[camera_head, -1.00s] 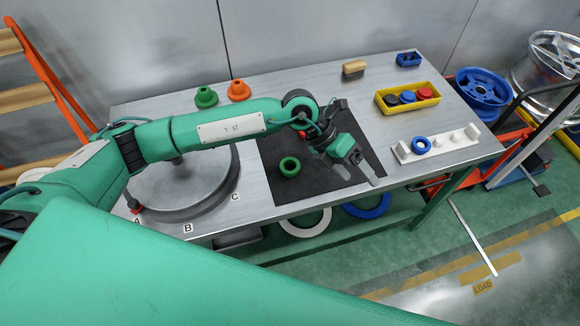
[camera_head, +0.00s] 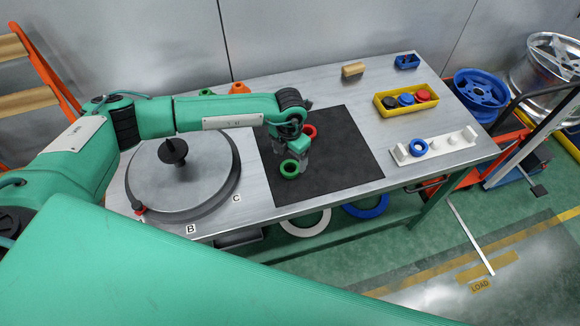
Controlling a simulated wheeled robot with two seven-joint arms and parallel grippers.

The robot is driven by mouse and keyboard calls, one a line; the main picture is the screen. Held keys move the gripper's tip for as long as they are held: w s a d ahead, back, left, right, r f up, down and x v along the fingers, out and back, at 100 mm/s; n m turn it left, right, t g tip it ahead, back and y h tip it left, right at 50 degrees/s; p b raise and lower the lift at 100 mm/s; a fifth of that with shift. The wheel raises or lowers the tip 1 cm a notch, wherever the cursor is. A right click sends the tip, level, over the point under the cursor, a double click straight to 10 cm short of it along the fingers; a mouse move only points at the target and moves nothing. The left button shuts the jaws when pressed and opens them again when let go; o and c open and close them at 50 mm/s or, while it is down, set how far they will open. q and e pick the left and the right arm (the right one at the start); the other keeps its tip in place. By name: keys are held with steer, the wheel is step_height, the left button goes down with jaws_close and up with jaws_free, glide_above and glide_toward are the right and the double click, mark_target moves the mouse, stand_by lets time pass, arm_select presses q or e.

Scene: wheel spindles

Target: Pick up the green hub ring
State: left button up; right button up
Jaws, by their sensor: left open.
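The green hub ring (camera_head: 290,169) lies on the black mat (camera_head: 345,182), near the mat's left front part. My left gripper (camera_head: 296,160) points down right at the ring, with its grey fingers beside or over the ring's far edge. The gripper is open; whether a finger touches the ring cannot be told. A red ring (camera_head: 309,131) lies on the mat behind my left wrist, partly hidden by it. My right gripper is not in view.
A turntable with a spindle (camera_head: 173,150) stands left of the mat. The mat's right side is clear.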

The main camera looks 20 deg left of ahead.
mark_target(290, 165)
arm_select(q)
steer(key=shift+f+p, duration=0.35)
steer(key=shift+f, duration=0.1)
steer(key=f, duration=0.1)
steer(key=f+p, duration=0.2)
steer(key=f, duration=0.1)
steer(key=shift+w+f, duration=0.1)
steer(key=shift+w, duration=0.15)
steer(key=shift+f, duration=0.3)
steer(key=c, duration=1.1)
